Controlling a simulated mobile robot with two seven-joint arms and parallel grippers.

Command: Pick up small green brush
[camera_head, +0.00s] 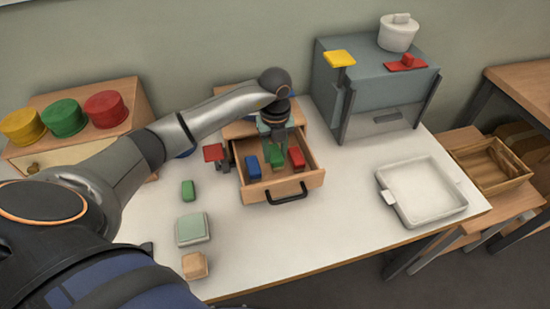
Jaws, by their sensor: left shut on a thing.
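The small green brush (277,160) is in the open wooden drawer (262,191), between a blue piece (253,167) and a red piece (296,159). It looks like a small green block. My left gripper (276,146) points down into the drawer from above and is shut on the green brush. The fingers hide the brush's upper part, and I cannot tell whether it is clear of the drawer floor. My right gripper is not in view.
A green block (188,190), a pale green box (193,229) and a tan block (194,265) lie left on the white table (290,240). A white tray (428,211) is at right. A grey cabinet (385,85) stands behind. The table's front middle is clear.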

